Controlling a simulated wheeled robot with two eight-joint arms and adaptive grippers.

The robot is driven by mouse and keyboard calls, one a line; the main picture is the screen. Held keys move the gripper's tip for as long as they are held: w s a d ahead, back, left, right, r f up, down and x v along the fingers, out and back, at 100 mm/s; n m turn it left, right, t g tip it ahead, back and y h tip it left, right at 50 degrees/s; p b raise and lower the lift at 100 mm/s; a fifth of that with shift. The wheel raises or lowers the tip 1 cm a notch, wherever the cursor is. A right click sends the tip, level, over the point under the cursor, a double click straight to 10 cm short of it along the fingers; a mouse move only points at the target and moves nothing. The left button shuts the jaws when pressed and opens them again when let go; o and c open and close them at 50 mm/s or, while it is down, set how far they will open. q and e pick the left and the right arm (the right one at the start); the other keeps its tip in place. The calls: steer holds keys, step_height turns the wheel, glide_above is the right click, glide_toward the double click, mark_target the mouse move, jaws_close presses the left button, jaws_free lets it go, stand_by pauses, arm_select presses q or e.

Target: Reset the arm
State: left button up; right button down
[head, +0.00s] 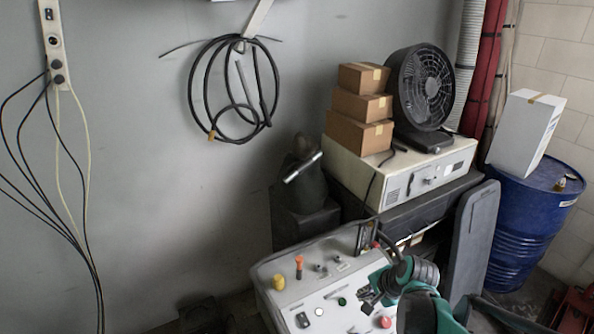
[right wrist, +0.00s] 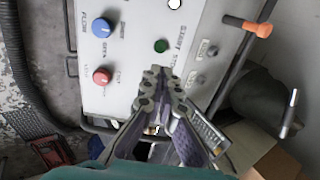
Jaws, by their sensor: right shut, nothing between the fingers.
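My right arm, teal and black, comes in from the lower right in the head view. Its gripper (head: 369,292) is over the right side of a pale control panel (head: 325,284). In the right wrist view the gripper (right wrist: 161,76) has its fingertips together with nothing between them. Behind the fingertips are the panel's green button (right wrist: 161,46), a red knob (right wrist: 102,76) and a blue knob (right wrist: 103,27). I cannot tell whether the fingers touch the panel. My left gripper is out of view.
The panel carries a yellow knob (head: 278,282) and an orange-tipped lever (head: 299,266). Behind it stand cardboard boxes (head: 357,134) and a black fan (head: 424,88) on a white cabinet (head: 400,172). A blue drum (head: 520,225) stands right. Cables hang on the left wall.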

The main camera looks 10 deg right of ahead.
arm_select(q)
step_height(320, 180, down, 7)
steer(key=b, duration=0.6)
steer(key=shift+b, duration=0.35)
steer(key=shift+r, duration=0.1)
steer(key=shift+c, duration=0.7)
arm_select(e)
steer(key=s+a+n+t+h, duration=0.1)
steer(key=s+a+n, duration=0.8)
steer(key=s+n, duration=0.4)
steer(key=shift+n+t+h, duration=0.3)
steer(key=shift+n+h, duration=0.1)
steer(key=shift+n, duration=0.1)
